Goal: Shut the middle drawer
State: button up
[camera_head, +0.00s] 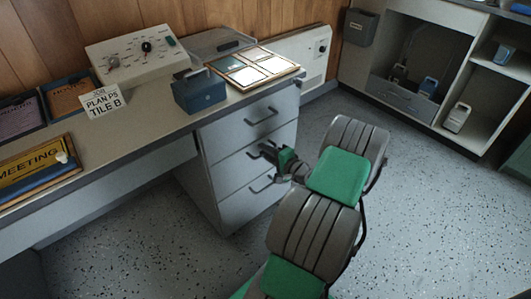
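The grey drawer unit under the desk has three stacked fronts with dark bar handles. The middle drawer (231,171) looks flush or nearly flush with its neighbours; a small gap cannot be ruled out. The top drawer (233,133) and bottom drawer (234,206) look closed. My gripper (270,152) is at the middle drawer's handle, at the right part of its front. It covers part of that handle. The fingers are small and dark, and I cannot tell whether they are open, shut, or touching the handle.
My arm reaches in from the lower right over speckled floor. The desk (150,130) holds a control box (132,55), a blue box (199,92), a framed panel (252,68) and signs. A shelf unit (437,115) stands at the back right. The floor at right is clear.

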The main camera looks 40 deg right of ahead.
jog(key=shift+o, duration=1.2)
jog(key=shift+d, duration=0.1)
jog(key=p+v, duration=0.2)
jog(key=v, duration=0.6)
